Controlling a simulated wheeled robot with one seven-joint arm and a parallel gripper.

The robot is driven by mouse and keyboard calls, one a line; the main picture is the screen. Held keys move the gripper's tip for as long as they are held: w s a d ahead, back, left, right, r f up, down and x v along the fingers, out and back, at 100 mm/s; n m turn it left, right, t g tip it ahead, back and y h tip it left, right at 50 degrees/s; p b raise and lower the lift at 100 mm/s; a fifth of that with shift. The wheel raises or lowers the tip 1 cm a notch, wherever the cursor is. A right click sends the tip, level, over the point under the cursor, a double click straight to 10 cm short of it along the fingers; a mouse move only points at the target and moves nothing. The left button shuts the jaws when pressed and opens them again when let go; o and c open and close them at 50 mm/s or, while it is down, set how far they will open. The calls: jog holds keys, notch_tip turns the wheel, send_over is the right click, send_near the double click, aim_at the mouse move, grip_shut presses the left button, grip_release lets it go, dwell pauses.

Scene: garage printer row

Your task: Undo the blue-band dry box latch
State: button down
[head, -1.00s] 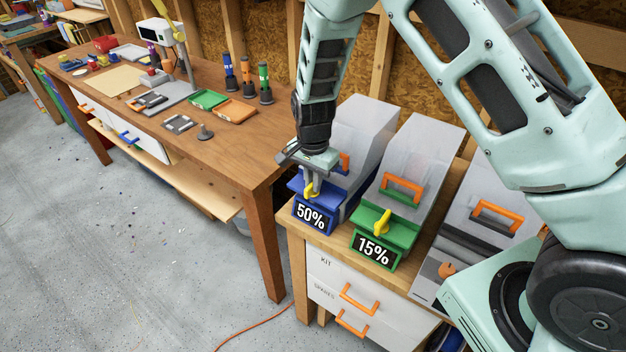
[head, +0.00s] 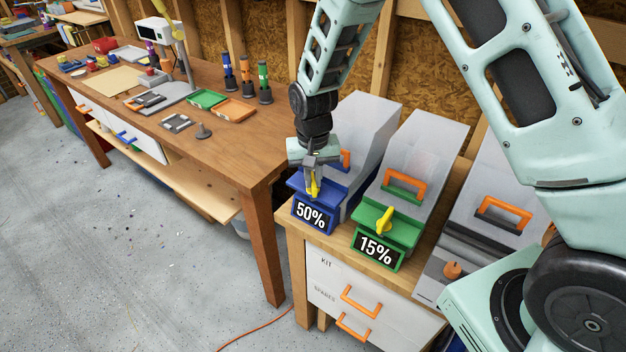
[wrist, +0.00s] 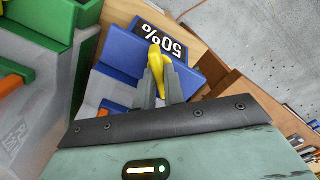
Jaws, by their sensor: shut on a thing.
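The blue-band dry box (head: 357,130) stands on the wooden-topped cabinet, with a blue front band and a 50% label (head: 310,214). Its yellow latch (head: 314,187) sits on the blue band above the label. My gripper (head: 312,178) comes down from above and is shut on the yellow latch. In the wrist view the yellow latch (wrist: 158,62) stands between the two grey fingertips of my gripper (wrist: 160,82), in front of the blue band (wrist: 122,55). The fingers hide part of the latch.
A green-band dry box (head: 425,150) labelled 15%, with its own yellow latch (head: 385,220), stands close to the right. A third grey box (head: 490,190) is beyond it. The wooden workbench (head: 225,150) is to the left; floor in front is open.

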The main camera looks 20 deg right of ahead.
aim_at(313, 179)
jog(key=n+b, duration=0.1)
jog(key=n, duration=0.3)
jog(key=shift+n, duration=0.3)
jog(key=n, duration=0.4)
jog(key=shift+n, duration=0.4)
jog(key=c, duration=1.5)
grip_release()
notch_tip(313, 179, up, 18)
jog(key=b, duration=0.3)
jog(key=shift+f+b, duration=0.25)
jog(key=shift+b, duration=0.05)
